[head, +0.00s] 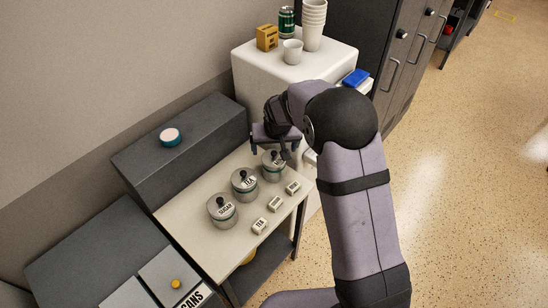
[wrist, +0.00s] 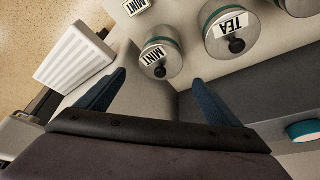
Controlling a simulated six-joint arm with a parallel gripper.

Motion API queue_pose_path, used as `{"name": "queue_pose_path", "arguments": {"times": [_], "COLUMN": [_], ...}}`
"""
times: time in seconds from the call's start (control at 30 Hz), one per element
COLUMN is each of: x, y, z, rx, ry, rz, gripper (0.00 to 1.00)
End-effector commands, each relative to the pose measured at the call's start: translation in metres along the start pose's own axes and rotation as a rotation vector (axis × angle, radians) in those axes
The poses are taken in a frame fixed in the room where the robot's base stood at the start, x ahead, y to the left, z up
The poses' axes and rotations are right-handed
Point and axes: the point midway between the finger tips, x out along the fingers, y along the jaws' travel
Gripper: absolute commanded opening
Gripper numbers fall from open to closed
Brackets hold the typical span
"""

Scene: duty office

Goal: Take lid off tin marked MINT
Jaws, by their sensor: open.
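The MINT tin (wrist: 158,56) is a round metal tin with a teal band and a white MINT label. Its lid has a black knob (wrist: 160,72) and is on the tin. In the head view the tin (head: 272,172) stands at the far end of a row of three, partly hidden by my gripper (head: 271,151). My gripper (wrist: 150,92) is open and empty, its two blue fingers spread. In the wrist view the knob shows between the finger directions, beyond the fingertips and apart from them.
The TEA tin (head: 243,185) and SUGAR tin (head: 222,211) stand beside it on the pale table (head: 196,185). Small label blocks (head: 275,203) lie in front. A dark raised box (head: 190,140) runs behind. A white cabinet (head: 300,68) with cups stands at the far end.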

Motion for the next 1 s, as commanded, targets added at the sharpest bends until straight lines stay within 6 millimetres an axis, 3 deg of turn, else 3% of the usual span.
{"name": "queue_pose_path", "arguments": {"times": [0.4,0.77,0.93,1.0], "x": [0.041,0.047,0.046,0.046], "y": [0.000,0.000,0.000,0.000], "z": [0.003,0.002,0.002,0.002], "rx": [0.000,0.000,0.000,0.000], "ry": [-0.002,0.001,0.000,0.000], "rz": [0.001,0.000,0.000,0.000], "gripper": [0.87,0.87,0.46,0.42]}}
